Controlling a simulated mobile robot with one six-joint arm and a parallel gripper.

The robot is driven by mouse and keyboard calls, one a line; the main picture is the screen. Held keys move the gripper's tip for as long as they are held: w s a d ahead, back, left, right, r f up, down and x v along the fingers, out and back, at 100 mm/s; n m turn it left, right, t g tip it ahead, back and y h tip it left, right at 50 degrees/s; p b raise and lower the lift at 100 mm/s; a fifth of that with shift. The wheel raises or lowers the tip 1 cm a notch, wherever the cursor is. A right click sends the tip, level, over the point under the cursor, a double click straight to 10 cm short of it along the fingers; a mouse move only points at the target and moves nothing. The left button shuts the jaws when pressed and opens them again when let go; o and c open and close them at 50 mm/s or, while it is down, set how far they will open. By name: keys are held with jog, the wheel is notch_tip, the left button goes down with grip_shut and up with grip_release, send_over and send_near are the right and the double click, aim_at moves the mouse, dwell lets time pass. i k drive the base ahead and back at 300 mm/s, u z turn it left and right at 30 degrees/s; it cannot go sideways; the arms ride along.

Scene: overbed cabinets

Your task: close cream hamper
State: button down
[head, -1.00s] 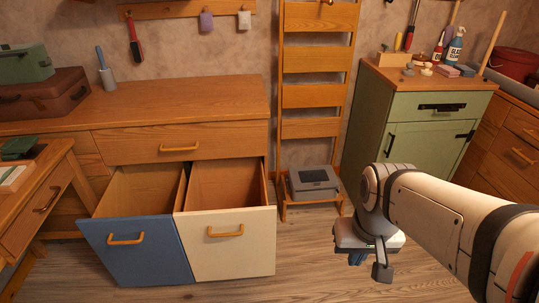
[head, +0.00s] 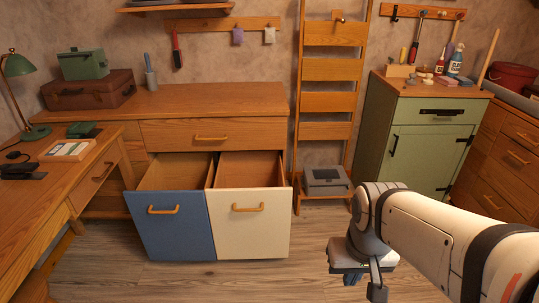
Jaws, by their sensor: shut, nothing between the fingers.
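The cream hamper (head: 249,230) is the right one of two pull-out fronts low in the wooden cabinet. It stands open, with its wooden inside showing behind the cream front. Its wooden handle (head: 261,207) is near the top of the front. My gripper (head: 354,277) is at the lower right, low over the floor, pointing down and empty. It is to the right of the hamper and nearer to me, apart from it. Its fingers are small and mostly hidden under the wrist, and they are shut.
A blue hamper (head: 174,238) beside it is also open. A wooden ladder shelf (head: 331,130) with a grey box (head: 326,183) stands right of the cabinet. A green cabinet (head: 424,150) is further right, a desk (head: 45,205) at left. The floor (head: 180,283) in front is clear.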

aim_at(249, 202)
jog(key=u, duration=0.1)
jog(key=i, duration=1)
jog(key=u, duration=0.05)
